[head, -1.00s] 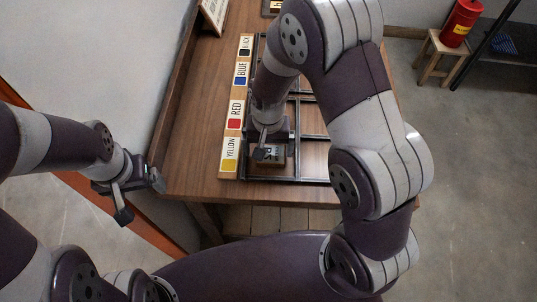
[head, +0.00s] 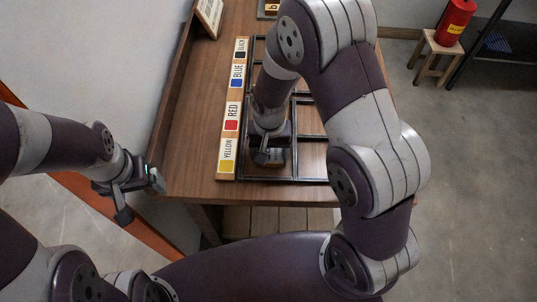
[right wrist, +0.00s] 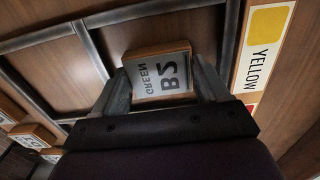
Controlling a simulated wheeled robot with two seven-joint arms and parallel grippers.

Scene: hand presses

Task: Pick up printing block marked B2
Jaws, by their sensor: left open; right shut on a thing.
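The printing block (right wrist: 160,74) is a wooden block with a grey face marked "GREEN B2", printed mirrored and upside down in the right wrist view. My right gripper (right wrist: 160,85) is shut on it, with one finger at each side. In the head view the block (head: 277,157) is mostly hidden under the right gripper (head: 268,154), in the front left cell of the black frame, beside the YELLOW label. I cannot tell whether it touches the table. My left gripper (head: 141,198) is open and empty, off the table's left front corner.
The black divided frame (head: 313,135) lies on the wooden table (head: 190,130). A label strip (head: 235,90) reads BLACK, BLUE, RED and YELLOW along its left side. More blocks (right wrist: 33,136) show at the left of the right wrist view. A stool with a red canister (head: 455,22) stands far right.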

